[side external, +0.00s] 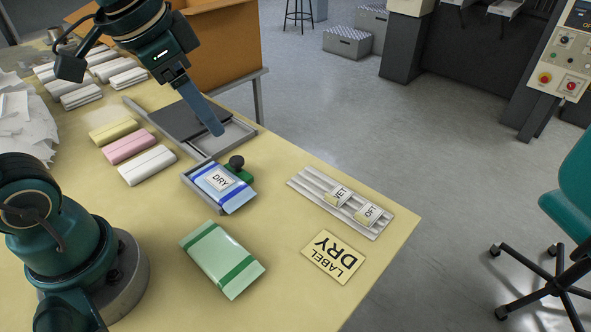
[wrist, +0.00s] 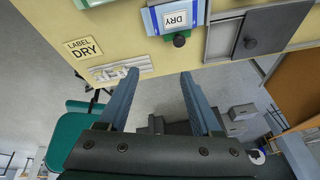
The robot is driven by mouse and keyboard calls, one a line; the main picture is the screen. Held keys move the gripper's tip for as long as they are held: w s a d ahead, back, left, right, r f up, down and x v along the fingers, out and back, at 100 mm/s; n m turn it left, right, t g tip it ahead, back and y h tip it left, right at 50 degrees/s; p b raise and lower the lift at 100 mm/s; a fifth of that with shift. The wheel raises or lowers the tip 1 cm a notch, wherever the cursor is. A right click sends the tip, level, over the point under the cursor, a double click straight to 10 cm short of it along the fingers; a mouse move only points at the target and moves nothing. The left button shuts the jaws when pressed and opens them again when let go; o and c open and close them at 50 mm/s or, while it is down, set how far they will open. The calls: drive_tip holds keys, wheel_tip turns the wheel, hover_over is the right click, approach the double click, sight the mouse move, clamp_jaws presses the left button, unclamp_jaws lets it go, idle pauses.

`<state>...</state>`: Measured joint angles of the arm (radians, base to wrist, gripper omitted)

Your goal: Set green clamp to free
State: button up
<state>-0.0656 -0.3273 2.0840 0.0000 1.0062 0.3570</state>
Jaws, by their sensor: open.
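The green clamp (side external: 238,170) is a small green block with a round dark knob on top. It stands at the far edge of the grey tray (side external: 194,183), beside a blue-and-white packet (side external: 236,196) with a DRY label. I cannot tell whether the clamp presses on the packet. In the wrist view the dark clamp knob (wrist: 179,40) shows at the packet's edge. My gripper (side external: 217,130) is above the table, up and left of the clamp in the side view, and apart from it. In the wrist view my gripper (wrist: 160,74) has its fingers spread, with nothing between them.
A grey sliding-lid box (side external: 240,136) lies behind the clamp. A green packet (side external: 222,259), a DRY label card (side external: 333,257) and a ridged rack (side external: 309,186) with two label blocks are in front and right. Yellow, pink and white packs (side external: 147,166) lie left.

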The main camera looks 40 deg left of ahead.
drive_tip(key=w+a+f+g, duration=0.1)
drive_tip(key=w+a+f, duration=0.1)
drive_tip(key=w, duration=0.2)
drive_tip(key=g, duration=0.2)
hover_over(237, 158)
drive_tip(key=d, duration=0.1)
wheel_tip(237, 158, down, 4)
drive_tip(key=shift+g, duration=0.7)
drive_tip(key=f, duration=0.7)
drive_tip(key=shift+s+a+f, duration=0.15)
drive_tip(key=shift+a+f, duration=0.15)
drive_tip(key=shift+a, duration=0.1)
drive_tip(key=shift+f, duration=0.75)
clamp_jaws()
drive_tip(key=shift+r, duration=0.1)
